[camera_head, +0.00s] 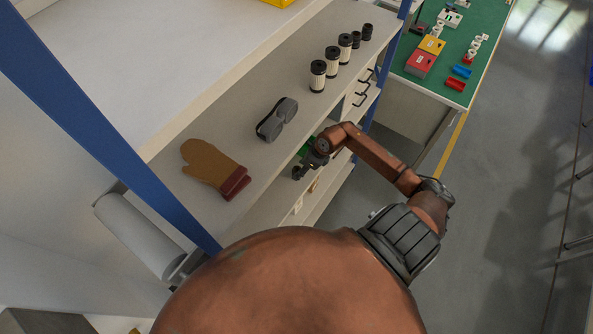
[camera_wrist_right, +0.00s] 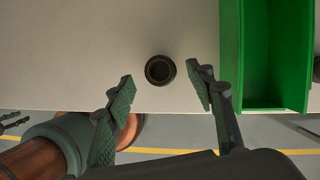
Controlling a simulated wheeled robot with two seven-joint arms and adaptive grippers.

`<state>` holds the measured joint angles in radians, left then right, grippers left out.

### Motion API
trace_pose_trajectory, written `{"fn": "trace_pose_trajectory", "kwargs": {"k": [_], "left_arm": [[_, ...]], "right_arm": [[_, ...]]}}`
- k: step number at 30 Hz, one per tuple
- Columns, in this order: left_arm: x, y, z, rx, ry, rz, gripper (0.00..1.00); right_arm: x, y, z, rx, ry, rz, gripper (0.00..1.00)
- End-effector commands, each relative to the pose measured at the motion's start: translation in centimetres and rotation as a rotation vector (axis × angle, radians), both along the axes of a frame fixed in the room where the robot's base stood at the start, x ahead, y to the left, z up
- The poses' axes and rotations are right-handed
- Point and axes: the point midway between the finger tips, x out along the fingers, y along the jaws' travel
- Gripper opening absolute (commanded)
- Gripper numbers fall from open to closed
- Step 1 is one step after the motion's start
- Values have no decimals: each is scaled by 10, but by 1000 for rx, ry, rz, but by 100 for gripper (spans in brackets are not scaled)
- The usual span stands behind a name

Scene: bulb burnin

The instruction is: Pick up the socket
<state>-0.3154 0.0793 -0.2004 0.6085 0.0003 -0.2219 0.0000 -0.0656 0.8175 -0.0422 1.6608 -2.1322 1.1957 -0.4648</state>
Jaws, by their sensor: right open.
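The socket (camera_wrist_right: 160,70) is a small black round piece with a dark hollow centre, seen from above on a pale shelf in the right wrist view. My right gripper (camera_head: 309,167) is at the shelf's front edge in the head view, where I cannot make out the socket. In the wrist view its two fingers are spread wide, one on each side of the socket in the picture. They look apart from it, with nothing between them held. My left gripper is not in view.
A green bin (camera_wrist_right: 257,60) stands close to the right finger. On the shelf above are a brown mitt (camera_head: 207,168), dark goggles (camera_head: 277,120) and several black-and-white cylinders (camera_head: 318,76). A blue post (camera_head: 100,120) rises at the left. A green table (camera_head: 477,22) stands beyond.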

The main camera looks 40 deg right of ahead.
Motion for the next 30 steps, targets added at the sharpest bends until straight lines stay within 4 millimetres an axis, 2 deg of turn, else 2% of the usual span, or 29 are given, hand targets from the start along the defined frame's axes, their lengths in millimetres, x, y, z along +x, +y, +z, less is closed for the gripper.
{"fn": "trace_pose_trajectory", "kwargs": {"k": [1, 6, 10, 14, 24, 30], "left_arm": [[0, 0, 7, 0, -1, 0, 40], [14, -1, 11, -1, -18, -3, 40], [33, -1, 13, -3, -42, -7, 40], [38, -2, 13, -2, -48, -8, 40], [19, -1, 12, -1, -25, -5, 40], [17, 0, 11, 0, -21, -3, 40]], "right_arm": [[4, 2, -4, 5, 0, -3, 50], [10, 5, -23, 2, 0, 0, 50], [11, 6, -27, 0, -1, 2, 50], [11, 5, -27, 0, -1, 3, 50], [11, 5, -27, 0, -1, 2, 28], [11, 5, -27, 0, -1, 2, 14]]}}
